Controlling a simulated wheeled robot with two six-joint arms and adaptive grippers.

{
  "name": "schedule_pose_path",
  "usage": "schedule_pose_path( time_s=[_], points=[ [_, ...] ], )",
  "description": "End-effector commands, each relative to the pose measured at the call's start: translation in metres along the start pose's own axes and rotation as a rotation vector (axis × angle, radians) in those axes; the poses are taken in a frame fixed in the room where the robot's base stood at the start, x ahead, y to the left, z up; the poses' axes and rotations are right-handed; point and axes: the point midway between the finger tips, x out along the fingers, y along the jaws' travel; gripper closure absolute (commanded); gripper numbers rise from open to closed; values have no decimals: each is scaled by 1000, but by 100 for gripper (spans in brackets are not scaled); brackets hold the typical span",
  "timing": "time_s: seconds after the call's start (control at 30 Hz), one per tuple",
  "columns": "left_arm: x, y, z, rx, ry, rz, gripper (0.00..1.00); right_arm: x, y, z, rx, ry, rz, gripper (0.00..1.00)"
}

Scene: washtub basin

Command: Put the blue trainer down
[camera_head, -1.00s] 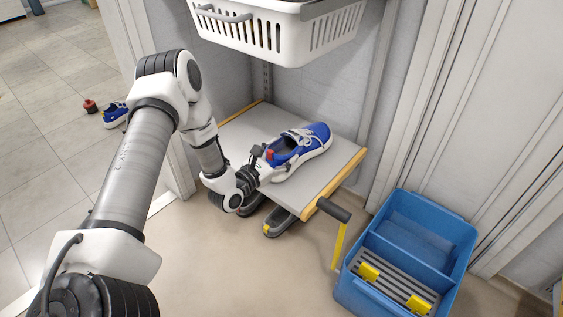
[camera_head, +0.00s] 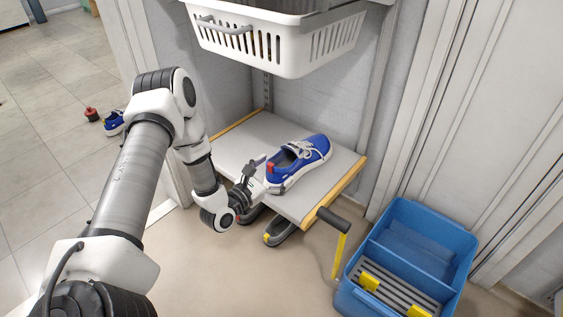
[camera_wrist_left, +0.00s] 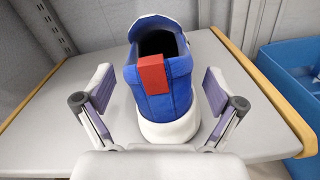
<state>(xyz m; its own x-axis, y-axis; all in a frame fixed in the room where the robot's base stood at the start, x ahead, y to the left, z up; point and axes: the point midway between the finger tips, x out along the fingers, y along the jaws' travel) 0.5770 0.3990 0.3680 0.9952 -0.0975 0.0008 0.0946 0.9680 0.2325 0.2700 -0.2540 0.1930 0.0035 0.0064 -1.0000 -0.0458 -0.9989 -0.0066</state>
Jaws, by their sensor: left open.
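The blue trainer (camera_head: 300,163) with a white sole and a red heel tab stands upright on the grey shelf board (camera_head: 240,138) with yellow edges. Its heel faces my left gripper (camera_head: 257,176). In the left wrist view the trainer (camera_wrist_left: 182,84) sits between the two spread fingers of the left gripper (camera_wrist_left: 160,105), with a gap on each side. The left gripper is open, just behind the heel. My right gripper does not show in either view.
A white basket (camera_head: 280,40) hangs above the board. A blue bin (camera_head: 415,245) with compartments stands at the lower right. Another blue shoe (camera_head: 114,122) and a small red object (camera_head: 91,114) lie on the tiled floor at left. Bare board lies left of the trainer.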

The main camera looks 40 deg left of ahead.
Motion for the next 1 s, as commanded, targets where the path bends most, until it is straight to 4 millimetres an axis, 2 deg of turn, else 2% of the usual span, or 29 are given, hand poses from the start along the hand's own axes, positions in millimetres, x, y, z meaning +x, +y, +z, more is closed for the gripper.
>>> schedule_pose_path(
  time_s=[0.03,0.1,0.3,0.43,0.53,0.57,0.67,0.7,0.77,0.8,0.87,0.9,1.0],
  points=[
    [-14,2,5,-3,7,2,6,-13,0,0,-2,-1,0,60],
    [-34,2,5,-3,7,2,6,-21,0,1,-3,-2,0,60],
    [-78,2,3,-1,5,2,6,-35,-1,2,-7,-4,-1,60],
    [-89,-2,0,14,10,-5,6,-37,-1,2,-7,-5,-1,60],
    [-86,-21,-9,144,77,-53,6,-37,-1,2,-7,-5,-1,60],
    [-85,-31,-14,219,115,-84,6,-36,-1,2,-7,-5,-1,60],
    [-88,-79,-39,576,267,-270,6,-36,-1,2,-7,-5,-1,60],
    [-95,-101,-51,752,323,-383,6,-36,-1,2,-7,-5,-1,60],
    [-113,-132,-67,1023,382,-588,6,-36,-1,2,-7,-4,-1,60],
    [-129,-149,-77,1196,397,-739,6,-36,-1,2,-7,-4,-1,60],
    [-158,-171,-88,1440,386,-990,6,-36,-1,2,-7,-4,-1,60],
    [-180,-182,-94,1585,353,-1167,6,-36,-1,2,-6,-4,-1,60],
    [-234,-198,-99,1850,197,-1589,6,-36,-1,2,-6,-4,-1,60]
  ],
)
